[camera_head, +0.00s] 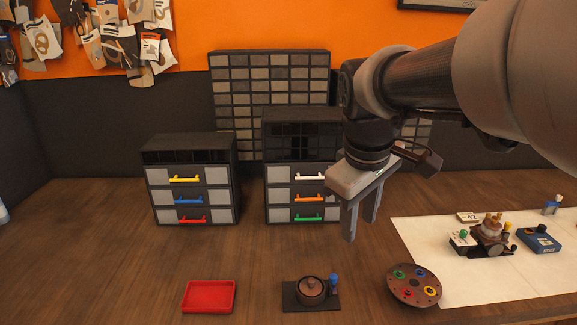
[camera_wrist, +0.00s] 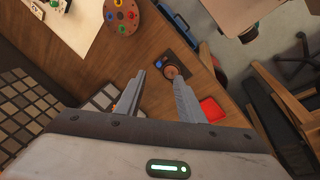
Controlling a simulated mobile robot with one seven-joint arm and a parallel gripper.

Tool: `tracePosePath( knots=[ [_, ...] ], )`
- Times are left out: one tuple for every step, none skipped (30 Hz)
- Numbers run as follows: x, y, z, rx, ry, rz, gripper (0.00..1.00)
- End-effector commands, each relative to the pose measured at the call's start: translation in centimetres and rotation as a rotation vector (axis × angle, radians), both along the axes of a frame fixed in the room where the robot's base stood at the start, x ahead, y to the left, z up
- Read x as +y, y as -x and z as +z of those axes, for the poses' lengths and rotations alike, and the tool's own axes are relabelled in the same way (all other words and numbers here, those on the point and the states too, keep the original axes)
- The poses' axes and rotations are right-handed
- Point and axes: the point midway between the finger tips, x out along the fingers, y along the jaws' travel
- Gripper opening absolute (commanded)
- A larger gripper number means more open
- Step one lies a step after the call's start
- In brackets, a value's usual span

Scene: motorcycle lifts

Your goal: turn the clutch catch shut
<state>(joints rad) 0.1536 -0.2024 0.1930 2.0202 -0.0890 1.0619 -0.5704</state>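A brown round lidded part (camera_head: 311,289) sits on a black base plate at the front middle of the table, with a blue-topped upright piece (camera_head: 333,283) at its right side. This looks like the clutch and its catch, but no label shows; I cannot tell how far the catch is turned. The round part also shows in the wrist view (camera_wrist: 171,72), beyond my finger tips. My gripper (camera_head: 361,227) is open and empty, pointing down above the table, behind and to the right of the round part. In the wrist view (camera_wrist: 160,80) its two fingers are apart.
A red tray (camera_head: 209,296) lies left of the round part. A brown disc with coloured knobs (camera_head: 414,285) lies right of it, near a white mat (camera_head: 455,283) with small assemblies. Two drawer cabinets (camera_head: 190,180) (camera_head: 299,130) stand behind. Bare table lies between.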

Motion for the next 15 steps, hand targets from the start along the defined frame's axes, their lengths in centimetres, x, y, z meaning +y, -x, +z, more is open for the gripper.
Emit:
tracePosePath(
  knots=[
    [0.0,-2.1,-1.5,0.059,0.017,0.085,0.35],
    [0.0,-3.2,-2.1,0.089,0.026,0.144,0.35],
    [0.1,-4.6,-3.0,0.129,0.031,0.221,0.35],
    [0.1,-5.6,-3.6,0.155,0.034,0.277,0.35],
    [0.2,-6.5,-4.3,0.179,0.034,0.332,0.35],
    [0.2,-7.6,-5.1,0.206,0.029,0.397,0.35],
    [0.2,-8.4,-5.7,0.224,0.023,0.441,0.35],
    [0.1,-9.0,-6.3,0.239,0.018,0.482,0.35],
    [0.1,-9.7,-6.9,0.254,0.010,0.530,0.35],
    [0.1,-10.2,-7.3,0.264,0.004,0.561,0.35],
    [0.1,-10.6,-7.6,0.271,-0.001,0.587,0.35],
    [0.0,-11.0,-8.0,0.279,-0.006,0.615,0.35],
    [0.0,-11.2,-8.2,0.283,-0.010,0.631,0.35],
    [0.0,-11.4,-8.4,0.286,-0.012,0.645,0.35],
    [0.0,-11.5,-8.6,0.289,-0.014,0.656,0.35]
  ],
)
